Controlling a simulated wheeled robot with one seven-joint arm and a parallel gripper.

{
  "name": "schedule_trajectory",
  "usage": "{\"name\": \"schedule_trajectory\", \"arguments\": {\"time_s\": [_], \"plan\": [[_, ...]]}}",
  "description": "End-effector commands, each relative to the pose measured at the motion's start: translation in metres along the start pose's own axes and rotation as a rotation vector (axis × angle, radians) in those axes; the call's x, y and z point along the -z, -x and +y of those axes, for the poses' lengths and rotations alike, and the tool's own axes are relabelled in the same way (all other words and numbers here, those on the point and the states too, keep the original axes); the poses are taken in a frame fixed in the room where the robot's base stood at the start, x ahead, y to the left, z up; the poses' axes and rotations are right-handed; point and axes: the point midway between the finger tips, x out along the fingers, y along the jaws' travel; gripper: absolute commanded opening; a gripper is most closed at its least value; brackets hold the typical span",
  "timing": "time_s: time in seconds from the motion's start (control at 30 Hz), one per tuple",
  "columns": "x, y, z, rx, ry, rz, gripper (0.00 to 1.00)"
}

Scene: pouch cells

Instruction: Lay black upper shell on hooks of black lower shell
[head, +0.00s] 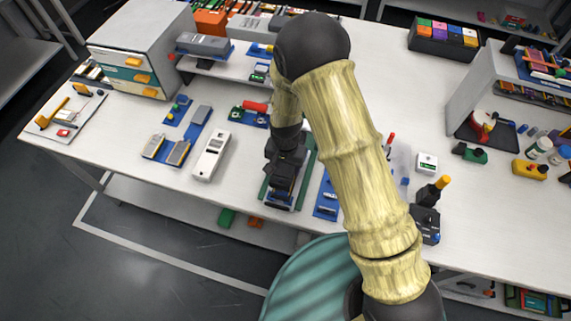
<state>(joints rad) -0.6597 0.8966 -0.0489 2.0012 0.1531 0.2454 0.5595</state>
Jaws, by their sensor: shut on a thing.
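My gripper (285,172) points down over a green mat (308,176) at the middle of the table's front part. It is shut on a dark piece (281,187), which looks like the black upper shell. Dark parts lie directly under it on the mat. They appear to be the black lower shell, but gripper and shell blend together. I cannot tell whether the two shells touch. The hooks are hidden or too small to make out. My arm covers the area to the right of the mat.
A white device (211,155) and a blue tray with cells (166,151) lie to the left. A blue board (326,196) lies close to the right of the mat. A grey drawer cabinet (140,45) stands at back left, a shelf (474,85) at right.

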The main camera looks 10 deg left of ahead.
Motion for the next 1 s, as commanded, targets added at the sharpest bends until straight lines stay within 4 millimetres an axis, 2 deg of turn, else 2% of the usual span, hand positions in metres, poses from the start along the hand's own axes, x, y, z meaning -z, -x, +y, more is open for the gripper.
{"name": "schedule_trajectory", "arguments": {"time_s": [0.03,0.43,1.0], "plan": [[0.000,-0.008,0.000,0.000,0.001,0.000,0.35],[0.000,-0.037,0.000,0.000,0.000,-0.001,0.35],[0.000,-0.041,0.000,0.000,0.000,0.000,0.35]]}}
